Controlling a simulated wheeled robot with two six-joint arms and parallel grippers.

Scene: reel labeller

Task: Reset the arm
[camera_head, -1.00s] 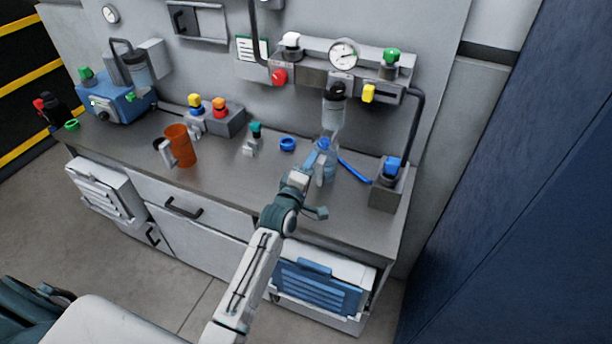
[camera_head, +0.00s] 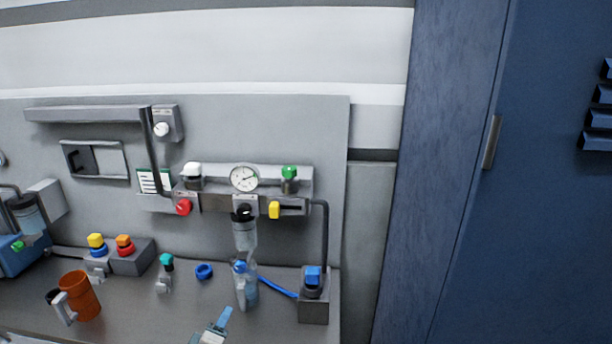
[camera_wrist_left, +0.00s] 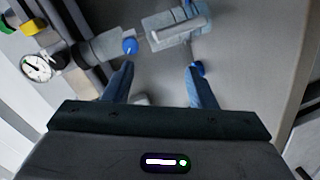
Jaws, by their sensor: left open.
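My left gripper (camera_head: 219,322) shows at the bottom edge of the head view, just in front of and left of a clear bottle with a blue cap (camera_head: 246,292). One blue finger shows best there; most of the arm is below the picture. In the left wrist view my left gripper (camera_wrist_left: 158,76) has its two blue fingers spread with nothing between them. A round blue part (camera_wrist_left: 130,46) and a pale grey, clear-looking body (camera_wrist_left: 176,30) lie beyond the fingertips.
The bench carries an orange mug (camera_head: 83,298), a blue ring (camera_head: 204,271), a teal-topped part (camera_head: 165,272) and a grey block with a blue knob (camera_head: 314,303). A panel with a gauge (camera_head: 244,177) is behind. A blue cabinet (camera_head: 540,230) stands at right.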

